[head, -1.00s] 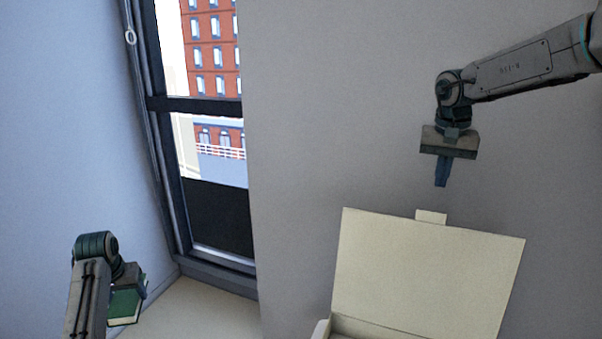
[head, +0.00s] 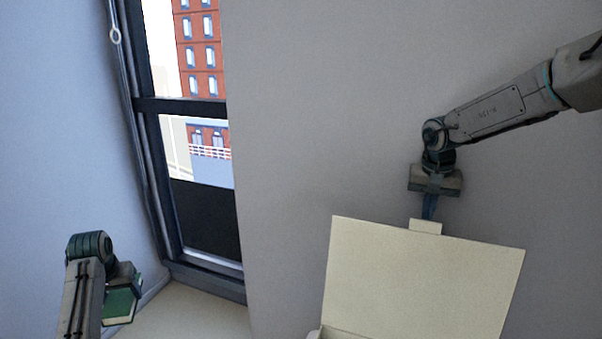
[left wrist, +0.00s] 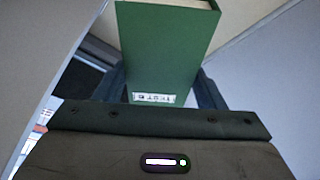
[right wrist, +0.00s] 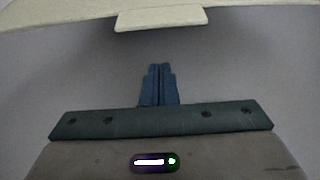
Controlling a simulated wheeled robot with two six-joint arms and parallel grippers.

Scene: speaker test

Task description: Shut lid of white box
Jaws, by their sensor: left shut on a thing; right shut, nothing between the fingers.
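The white box's lid (head: 420,285) stands open and upright at the lower right of the head view, with a small tab (head: 425,227) on its top edge. Only a bit of the box body (head: 345,335) shows at the bottom edge. My right gripper (head: 429,212) is shut and empty, pointing down by the tab, at or just behind it; I cannot tell if they touch. In the right wrist view the shut fingers (right wrist: 158,80) show apart from the lid's tab (right wrist: 160,18). My left gripper (left wrist: 170,95) is shut on a green book (left wrist: 168,45), also seen in the head view (head: 120,303).
A tall dark-framed window (head: 190,235) is at the left, with a red building outside. A pale surface (head: 190,315) lies below it. A grey wall (head: 290,120) stands behind the box. The space between my two arms is clear.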

